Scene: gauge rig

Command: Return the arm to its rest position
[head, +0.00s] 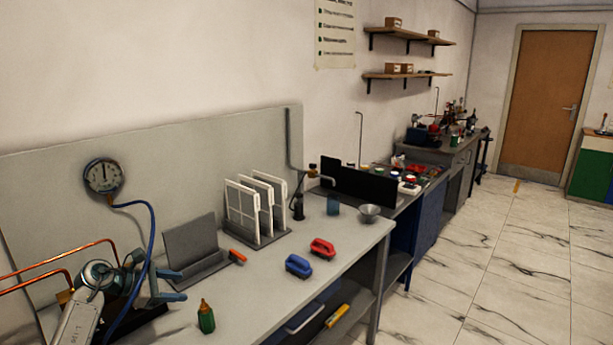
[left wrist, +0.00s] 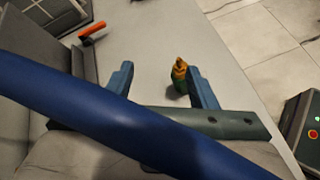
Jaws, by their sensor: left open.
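My left arm comes in at the lower left of the head view. Its gripper (head: 177,284) is over the bench (head: 245,300), with the two blue fingers apart and nothing between them. In the left wrist view the same fingers (left wrist: 161,82) stand apart over bare bench top. A blue hose (head: 152,240) hangs from the round gauge (head: 103,177) and passes by the gripper. The hose (left wrist: 90,110) crosses the left wrist view close to the camera, hiding part of the gripper body. My right gripper is in neither view.
A green bottle (head: 206,318) with an orange tip stands right of the gripper. Copper pipes (head: 60,258) run at the far left. A grey stand (head: 190,245), orange-handled tool (head: 238,256), white-panel rack (head: 256,210), blue brush (head: 298,265) and red brush (head: 322,248) are farther off.

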